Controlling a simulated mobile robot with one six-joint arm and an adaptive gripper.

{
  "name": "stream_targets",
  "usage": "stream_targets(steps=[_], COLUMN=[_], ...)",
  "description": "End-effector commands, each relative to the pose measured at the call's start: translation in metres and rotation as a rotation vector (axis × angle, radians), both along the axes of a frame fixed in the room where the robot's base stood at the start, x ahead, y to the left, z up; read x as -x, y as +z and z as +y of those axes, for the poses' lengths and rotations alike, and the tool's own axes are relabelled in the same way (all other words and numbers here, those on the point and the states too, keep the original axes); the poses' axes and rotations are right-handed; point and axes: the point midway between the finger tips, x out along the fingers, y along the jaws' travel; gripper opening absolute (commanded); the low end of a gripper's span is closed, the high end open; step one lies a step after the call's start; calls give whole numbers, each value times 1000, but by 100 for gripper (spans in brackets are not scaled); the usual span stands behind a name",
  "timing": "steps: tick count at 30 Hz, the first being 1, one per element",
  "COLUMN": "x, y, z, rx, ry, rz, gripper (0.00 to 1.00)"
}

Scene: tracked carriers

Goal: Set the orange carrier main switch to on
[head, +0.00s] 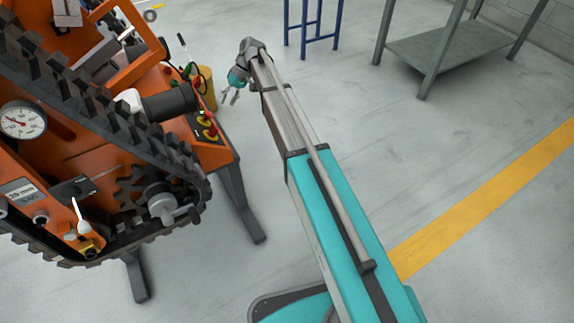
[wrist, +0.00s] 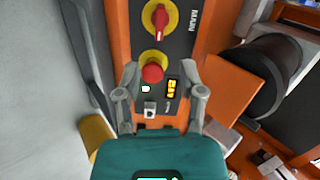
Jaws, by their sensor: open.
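The orange carrier (head: 75,150) stands at the left of the head view. Its dark control panel (wrist: 183,40) fills the upper middle of the wrist view. The main switch (wrist: 159,18) is a red rotary knob on a yellow round plate, beside lettering that seems to read MAIN. Its handle lies roughly up-down in the wrist picture. A red mushroom button (wrist: 153,72) on a yellow base sits below it. My gripper (wrist: 163,84) is open and empty, its fingers either side of the panel's lower part. My gripper also shows in the head view (head: 231,98), right of the carrier's panel.
A small lit display (wrist: 173,88) and a small light switch (wrist: 150,109) sit below the button. A black cylinder (wrist: 275,75) juts out right of the panel. A yellow bin (head: 208,96) stands behind the panel. A grey table (head: 455,50) is far right; the floor between is clear.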

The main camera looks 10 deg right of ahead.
Motion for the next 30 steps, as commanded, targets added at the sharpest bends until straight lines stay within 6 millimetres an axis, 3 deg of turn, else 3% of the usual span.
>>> stream_targets(steps=[8, 30], x=[-7, 74], y=[23, -32], z=[-14, -52], rx=[0, 186], ry=[1, -116], rz=[1, -20], gripper=[51, 51])
